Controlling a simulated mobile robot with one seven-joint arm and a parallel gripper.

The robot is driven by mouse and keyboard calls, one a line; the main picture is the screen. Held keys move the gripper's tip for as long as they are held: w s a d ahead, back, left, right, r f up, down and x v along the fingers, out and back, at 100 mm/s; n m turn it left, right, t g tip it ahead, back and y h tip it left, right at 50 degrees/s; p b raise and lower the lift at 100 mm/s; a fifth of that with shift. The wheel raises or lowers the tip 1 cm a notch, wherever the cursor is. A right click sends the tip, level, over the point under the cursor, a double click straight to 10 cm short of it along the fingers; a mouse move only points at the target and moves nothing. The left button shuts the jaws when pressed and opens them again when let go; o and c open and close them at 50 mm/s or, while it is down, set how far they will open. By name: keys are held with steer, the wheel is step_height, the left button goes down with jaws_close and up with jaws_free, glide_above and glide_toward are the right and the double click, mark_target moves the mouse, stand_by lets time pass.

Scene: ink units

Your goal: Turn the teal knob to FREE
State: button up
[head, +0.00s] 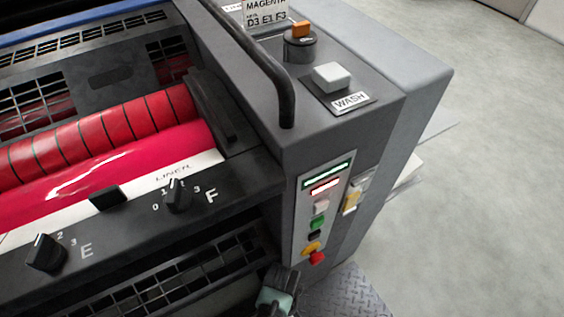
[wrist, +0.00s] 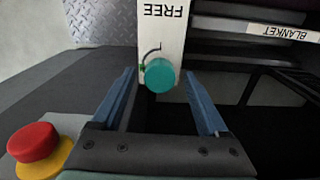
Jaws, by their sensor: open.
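The teal knob (wrist: 160,76) sits low on a white plate (wrist: 163,30) in the wrist view. The word FREE appears upside down on the plate, with a thin curved mark between it and the knob. A small green bit shows at the knob's left edge. My gripper (wrist: 159,82) is open, with one blue finger on each side of the knob and a gap on both sides. In the head view a part of my arm shows at the bottom edge; the knob is not visible there.
A red push button (wrist: 33,142) on a yellow base is at lower left in the wrist view. A BLANKET label (wrist: 284,33) is on a bar at right. The head view shows a button panel (head: 322,205) and inking rollers (head: 100,130). Open floor (head: 490,130) lies right.

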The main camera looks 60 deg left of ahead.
steer(key=shift+c, duration=0.2)
jaws_close()
steer(key=shift+r, duration=0.1)
steer(key=m+p, duration=0.2)
steer(key=m, duration=0.1)
steer(key=shift+m, duration=0.4)
steer(key=m+p, duration=0.2)
steer(key=m, duration=0.8)
steer(key=shift+m+p, duration=0.3)
steer(key=shift+m, duration=0.1)
steer(key=m, duration=0.4)
steer(key=shift+m, duration=0.4)
